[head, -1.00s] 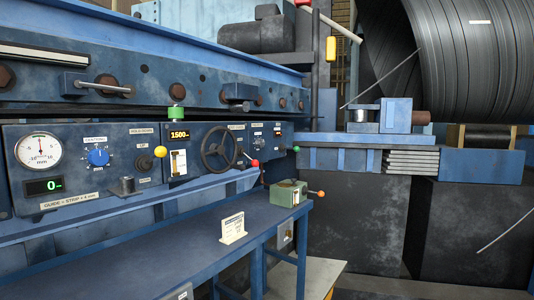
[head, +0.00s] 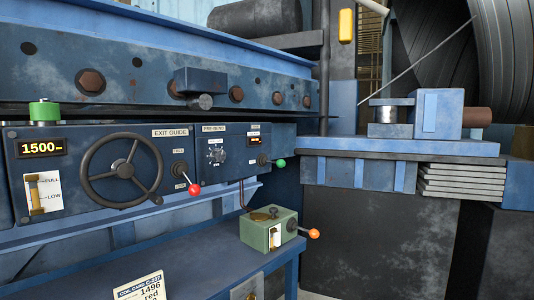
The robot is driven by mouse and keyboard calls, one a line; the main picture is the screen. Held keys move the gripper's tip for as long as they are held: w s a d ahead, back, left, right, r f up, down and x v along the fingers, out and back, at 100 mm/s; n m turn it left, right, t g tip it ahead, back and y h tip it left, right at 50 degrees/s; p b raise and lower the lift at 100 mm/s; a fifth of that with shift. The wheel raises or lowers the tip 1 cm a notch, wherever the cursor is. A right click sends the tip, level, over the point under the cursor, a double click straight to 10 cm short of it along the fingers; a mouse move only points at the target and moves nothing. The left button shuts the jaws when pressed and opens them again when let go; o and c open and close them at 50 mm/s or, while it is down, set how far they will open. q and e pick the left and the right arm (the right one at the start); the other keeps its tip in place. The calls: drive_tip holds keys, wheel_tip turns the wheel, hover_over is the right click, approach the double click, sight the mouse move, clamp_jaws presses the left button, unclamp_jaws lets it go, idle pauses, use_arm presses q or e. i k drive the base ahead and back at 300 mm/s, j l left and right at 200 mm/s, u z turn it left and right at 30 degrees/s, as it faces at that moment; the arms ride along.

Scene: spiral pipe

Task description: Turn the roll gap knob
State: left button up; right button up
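A small dark round knob (head: 216,154) with light marks around it sits on a blue panel (head: 240,168) whose label seems to read "PRE-BEND". I cannot read any "roll gap" label, so I cannot tell for certain that this is the roll gap knob. A small display with orange digits (head: 254,140) is at its upper right. Neither of my grippers is in view.
Left of the knob are a red-tipped lever (head: 194,189), a handwheel (head: 122,170) and a 1500 display (head: 41,148). A green-tipped lever (head: 281,162) is to its right. A green box (head: 268,230) and a sign (head: 139,287) stand on the blue bench (head: 190,262).

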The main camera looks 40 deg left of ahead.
sight(218, 155)
drive_tip(key=i+u, duration=0.25)
drive_tip(key=i, duration=0.15)
drive_tip(key=i+l+u, duration=0.25)
drive_tip(key=i, duration=0.15)
drive_tip(key=i+l+u, duration=0.25)
drive_tip(key=i, duration=0.15)
drive_tip(key=j, duration=0.1)
